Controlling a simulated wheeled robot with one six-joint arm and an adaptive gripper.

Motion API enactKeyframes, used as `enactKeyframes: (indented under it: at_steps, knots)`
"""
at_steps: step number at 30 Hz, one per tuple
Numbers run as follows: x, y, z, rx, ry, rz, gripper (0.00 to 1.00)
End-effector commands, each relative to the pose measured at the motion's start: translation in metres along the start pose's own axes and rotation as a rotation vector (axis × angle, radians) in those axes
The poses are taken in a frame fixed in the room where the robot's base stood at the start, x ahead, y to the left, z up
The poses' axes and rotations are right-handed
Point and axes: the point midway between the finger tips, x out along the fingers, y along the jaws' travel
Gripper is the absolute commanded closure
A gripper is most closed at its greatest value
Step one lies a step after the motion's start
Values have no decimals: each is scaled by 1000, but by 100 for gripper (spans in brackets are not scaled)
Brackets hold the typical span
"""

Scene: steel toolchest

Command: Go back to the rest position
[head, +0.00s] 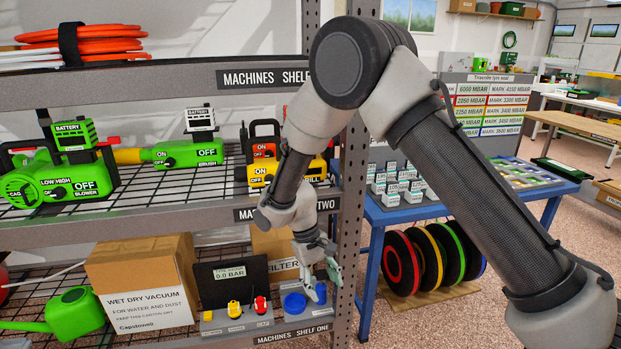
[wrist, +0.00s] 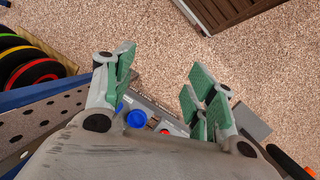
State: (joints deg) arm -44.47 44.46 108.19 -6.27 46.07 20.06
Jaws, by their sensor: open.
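My gripper (head: 325,268) hangs low in the head view, in front of the right end of the steel shelf rack, beside the post. In the wrist view my gripper (wrist: 160,95) has its green-padded fingers spread wide with nothing between them. Below the fingers a blue round part (wrist: 137,119) and a small red part (wrist: 166,131) show on the lower shelf. In the head view the blue parts (head: 295,303) lie just below and left of the fingers. My arm is bent, its forearm reaching down from the upper right.
The perforated post (head: 350,200) stands close to my wrist. Green machines (head: 70,170) stand above. Open floor lies beyond.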

Motion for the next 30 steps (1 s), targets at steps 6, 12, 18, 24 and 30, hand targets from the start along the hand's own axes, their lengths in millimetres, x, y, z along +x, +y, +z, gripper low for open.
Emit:
enactKeyframes:
  at_steps: [6,12,18,24,30]
  knots:
    - [-89,91,96,-7,41,-80,44]
    - [-134,151,193,45,121,-141,44]
    - [-154,188,286,177,245,-182,44]
    - [-164,210,359,359,420,-184,44]
    - [-185,229,398,498,581,-149,44]
